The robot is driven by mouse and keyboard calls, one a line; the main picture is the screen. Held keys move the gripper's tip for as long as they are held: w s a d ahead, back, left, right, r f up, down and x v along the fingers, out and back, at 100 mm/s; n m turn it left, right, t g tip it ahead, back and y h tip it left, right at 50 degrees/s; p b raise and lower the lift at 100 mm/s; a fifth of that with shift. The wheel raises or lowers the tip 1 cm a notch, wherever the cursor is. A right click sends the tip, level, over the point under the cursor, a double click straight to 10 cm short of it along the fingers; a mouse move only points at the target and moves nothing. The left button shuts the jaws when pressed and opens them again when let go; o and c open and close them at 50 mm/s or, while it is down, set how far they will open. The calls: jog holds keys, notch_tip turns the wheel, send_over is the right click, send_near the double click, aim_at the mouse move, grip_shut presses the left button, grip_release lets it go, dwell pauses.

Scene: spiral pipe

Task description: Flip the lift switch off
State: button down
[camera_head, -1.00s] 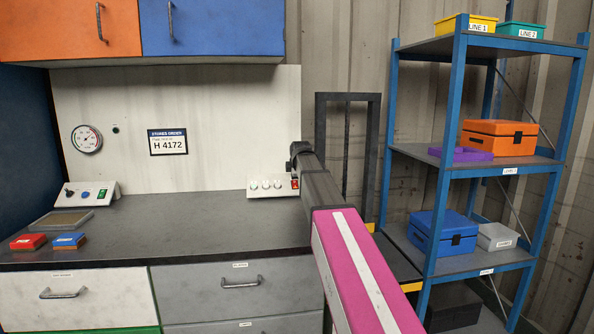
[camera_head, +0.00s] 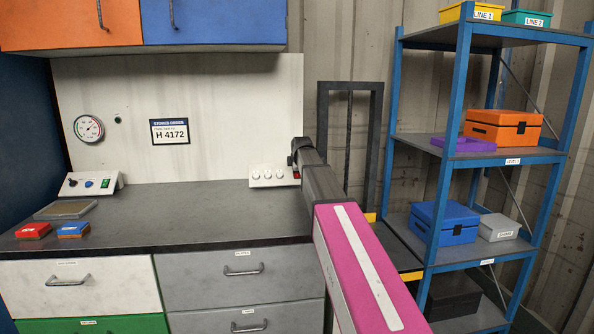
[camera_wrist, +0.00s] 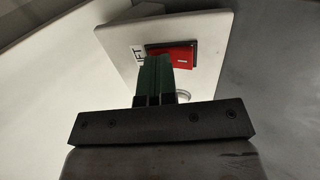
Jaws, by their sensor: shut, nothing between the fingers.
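The lift switch (camera_wrist: 172,55) is a red rocker in a dark frame on a white sloped control box (camera_wrist: 215,40). A partly hidden label ending in "FT" is beside it. My gripper (camera_wrist: 156,62) has its green fingers together and empty, with their tips over the lower left part of the rocker. I cannot tell whether they touch it. In the head view the control box (camera_head: 264,179) stands at the back right of the counter, and the red switch (camera_head: 297,175) is partly hidden by my arm.
A dark upright frame (camera_head: 323,125) and a blue shelf rack (camera_head: 447,180) stand right of the counter. The counter's middle is clear.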

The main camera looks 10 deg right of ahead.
jog(key=shift+f, duration=0.15)
jog(key=shift+s+f, duration=0.3)
jog(key=shift+s, duration=0.35)
jog(key=shift+r, duration=0.1)
jog(key=shift+s+a+r, duration=0.1)
jog(key=shift+s+r, duration=0.15)
jog(key=v, duration=1.3)
